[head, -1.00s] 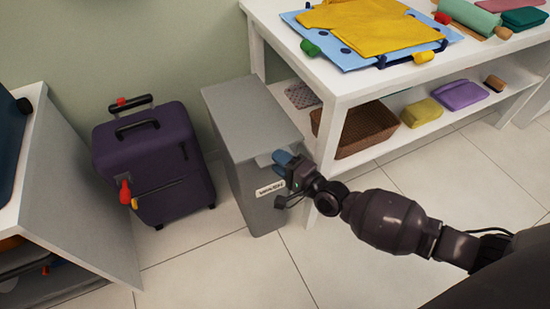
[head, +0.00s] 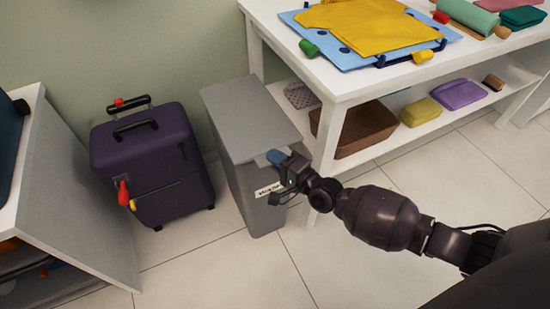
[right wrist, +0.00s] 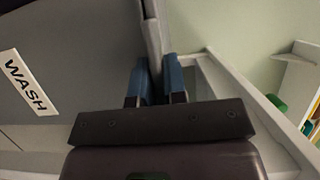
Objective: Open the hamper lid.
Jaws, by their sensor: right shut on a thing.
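The grey hamper (head: 252,190) stands against the wall between a suitcase and a white table. Its flat grey lid (head: 245,115) lies down on top and looks closed. A white label reading WASH (right wrist: 30,82) is on its front in the right wrist view. My right gripper (head: 275,157) is at the front edge of the lid, near its right corner. In the right wrist view its blue fingers (right wrist: 155,80) are on both sides of the lid's front lip (right wrist: 153,40), shut on it. My left gripper is in no view.
A purple suitcase (head: 150,165) stands left of the hamper. The white table (head: 345,92) is close on the right, with a yellow garment (head: 375,25) on top and a brown basket (head: 365,128) on its lower shelf. The tiled floor (head: 235,270) in front is clear.

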